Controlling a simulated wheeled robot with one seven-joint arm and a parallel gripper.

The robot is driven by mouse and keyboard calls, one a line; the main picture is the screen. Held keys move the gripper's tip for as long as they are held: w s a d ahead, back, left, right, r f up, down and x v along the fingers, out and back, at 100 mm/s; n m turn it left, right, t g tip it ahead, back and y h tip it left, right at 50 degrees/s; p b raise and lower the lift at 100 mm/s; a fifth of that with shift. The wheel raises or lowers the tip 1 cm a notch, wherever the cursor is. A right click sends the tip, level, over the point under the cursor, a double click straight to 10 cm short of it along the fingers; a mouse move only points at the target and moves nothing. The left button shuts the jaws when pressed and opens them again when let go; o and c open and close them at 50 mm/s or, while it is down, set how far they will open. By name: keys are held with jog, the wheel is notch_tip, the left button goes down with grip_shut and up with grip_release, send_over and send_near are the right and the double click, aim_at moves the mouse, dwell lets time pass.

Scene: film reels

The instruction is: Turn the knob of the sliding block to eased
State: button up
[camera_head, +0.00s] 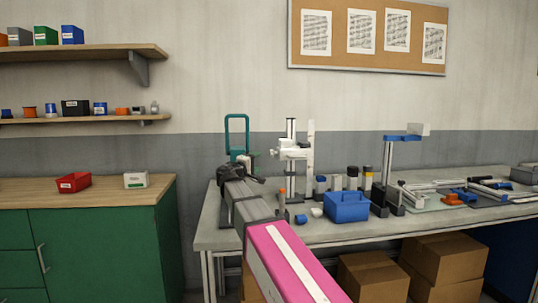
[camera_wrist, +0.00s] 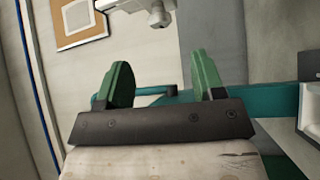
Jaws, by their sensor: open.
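A white sliding block (camera_head: 291,150) sits on an upright metal post (camera_head: 291,128) at the left part of the workbench. My gripper (camera_head: 254,158) is just left of the block in the head view, small and partly hidden by my wrist. In the wrist view my gripper (camera_wrist: 162,70) has two green fingers spread wide, with nothing between them. A white part with a rounded knob-like end (camera_wrist: 159,16) shows at the top of the wrist view, beyond the fingertips and apart from them. I cannot read any "eased" mark or the knob's setting.
A teal frame (camera_head: 236,126) stands behind my wrist; a teal bar (camera_wrist: 270,101) runs behind the fingers in the wrist view. A blue bin (camera_head: 347,207), small containers and another stand (camera_head: 388,165) occupy the workbench (camera_head: 224,239) to the right. Cardboard boxes (camera_head: 446,262) lie below.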

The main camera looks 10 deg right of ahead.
aim_at(271, 154)
jog(key=x, duration=1)
jog(key=shift+w+d+r, duration=0.15)
jog(key=shift+w+d, duration=0.05)
jog(key=shift+w, duration=0.15)
jog(key=c, duration=0.9)
